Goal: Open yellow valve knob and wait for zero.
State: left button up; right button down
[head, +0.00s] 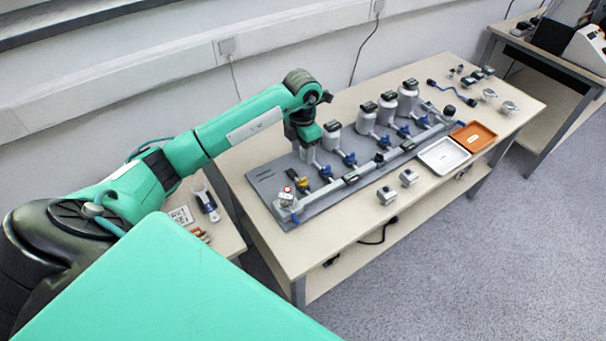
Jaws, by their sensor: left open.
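The yellow valve knob (302,184) sits near the left end of the grey base plate (268,181), beside a row of blue valve knobs (326,173). My left arm reaches in from the left over the plate. My left gripper (309,156) is open and points down above the plate, behind and above the yellow knob. It appears apart from the knob, and its fingertips are small and partly hidden. A small device with a red spot (287,196) stands at the plate's near left corner; no reading is legible. My right gripper is not in view.
Several white canisters with dark gauges (366,120) stand along the plate's back. A white tray (443,156) and an orange tray (474,136) lie to the right. Small metal fittings (387,195) sit in front. The table's front edge is mostly clear.

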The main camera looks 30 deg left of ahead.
aim_at(302, 179)
pick_arm(q)
notch_tip(302, 179, down, 11)
jog(key=shift+f+p, duration=0.15)
jog(key=shift+p, duration=0.75)
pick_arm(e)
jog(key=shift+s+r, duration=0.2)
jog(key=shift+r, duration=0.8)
